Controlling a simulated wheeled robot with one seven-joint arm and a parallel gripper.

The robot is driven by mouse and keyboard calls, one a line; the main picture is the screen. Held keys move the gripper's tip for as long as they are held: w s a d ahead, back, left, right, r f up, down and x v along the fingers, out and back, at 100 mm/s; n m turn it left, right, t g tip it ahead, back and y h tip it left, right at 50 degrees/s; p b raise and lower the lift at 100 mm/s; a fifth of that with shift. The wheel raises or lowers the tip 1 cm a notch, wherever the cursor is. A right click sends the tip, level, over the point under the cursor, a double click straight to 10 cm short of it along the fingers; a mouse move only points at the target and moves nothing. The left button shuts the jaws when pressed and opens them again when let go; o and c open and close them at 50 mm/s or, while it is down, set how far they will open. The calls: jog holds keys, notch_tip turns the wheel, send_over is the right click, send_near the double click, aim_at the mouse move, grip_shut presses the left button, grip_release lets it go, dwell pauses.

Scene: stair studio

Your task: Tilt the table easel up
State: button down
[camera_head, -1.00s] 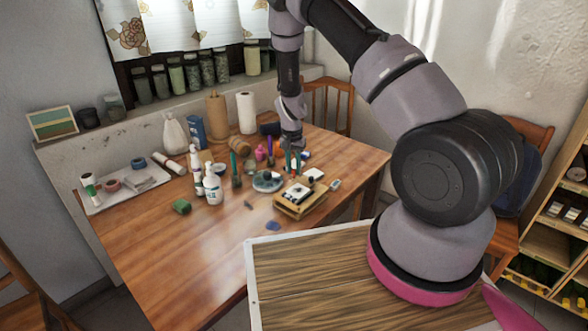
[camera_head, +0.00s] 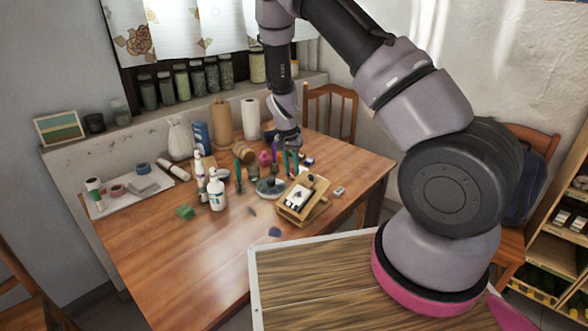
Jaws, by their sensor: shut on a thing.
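The table easel (camera_head: 319,189) is a small light-wood stand on the wooden table, with a white card bearing a dark mark on its board. Its board is tilted, with the far edge raised above the base. My gripper (camera_head: 291,164) reaches down from above at the far left edge of the board. It is shut on the easel there, though its fingertips are small in the picture and the exact contact is hard to make out.
Bottles (camera_head: 216,190), a round palette (camera_head: 270,188) and several small tools crowd the easel's left side. A green block (camera_head: 185,212) and a blue piece (camera_head: 275,232) lie nearer. A white tray (camera_head: 108,210) lies far left. The table's front left is clear.

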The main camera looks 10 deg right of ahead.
jog(key=shift+s+a, duration=0.4)
jog(key=shift+a, duration=0.25)
jog(key=shift+a+r, duration=0.1)
jog(key=c, duration=0.7)
grip_release()
jog(key=shift+a, duration=0.1)
jog(key=shift+c, duration=0.2)
jog(key=shift+d, duration=0.2)
notch_tip(320, 180, up, 11)
jog(key=a, duration=0.1)
jog(key=shift+s, duration=0.35)
